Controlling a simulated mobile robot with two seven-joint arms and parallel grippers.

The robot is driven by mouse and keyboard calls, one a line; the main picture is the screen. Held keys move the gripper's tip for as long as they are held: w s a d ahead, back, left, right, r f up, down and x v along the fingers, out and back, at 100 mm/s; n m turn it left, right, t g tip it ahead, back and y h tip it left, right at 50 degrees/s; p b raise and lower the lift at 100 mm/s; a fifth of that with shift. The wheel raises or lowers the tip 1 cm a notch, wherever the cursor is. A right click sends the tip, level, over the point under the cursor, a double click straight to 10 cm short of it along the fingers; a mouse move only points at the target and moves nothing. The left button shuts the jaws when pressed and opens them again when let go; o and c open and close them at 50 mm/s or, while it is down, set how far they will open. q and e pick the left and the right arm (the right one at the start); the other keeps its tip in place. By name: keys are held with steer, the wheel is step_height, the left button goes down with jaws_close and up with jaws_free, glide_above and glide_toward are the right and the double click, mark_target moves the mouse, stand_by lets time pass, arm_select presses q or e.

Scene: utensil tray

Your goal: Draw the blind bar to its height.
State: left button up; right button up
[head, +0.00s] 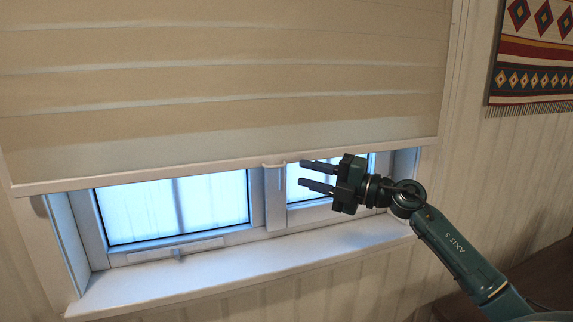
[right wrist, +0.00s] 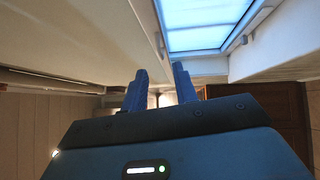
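The blind bar (head: 200,171) is a pale rail along the bottom edge of the lowered beige blind (head: 220,80). It hangs across the upper part of the window. A small white tab (head: 274,164) shows at the bar's lower edge near the middle. My right gripper (head: 302,173) is open and empty, its two dark fingers pointing left, just right of the tab and apart from it. In the right wrist view, its blue fingers (right wrist: 158,85) are spread, with a pale rail-like edge (right wrist: 140,25) beyond them. My left gripper is not in view.
Window panes (head: 175,208) show below the bar, with a white sill (head: 240,262) under them. A small latch (head: 177,252) sits at the left pane's lower frame. A patterned hanging (head: 535,55) is on the wall at right. The space left of my gripper is clear.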

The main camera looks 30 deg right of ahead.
steer(key=p+x, duration=0.1)
steer(key=x, duration=0.4)
steer(key=shift+w+a, duration=0.15)
steer(key=shift+w, duration=0.15)
jaws_close()
stand_by(0.4)
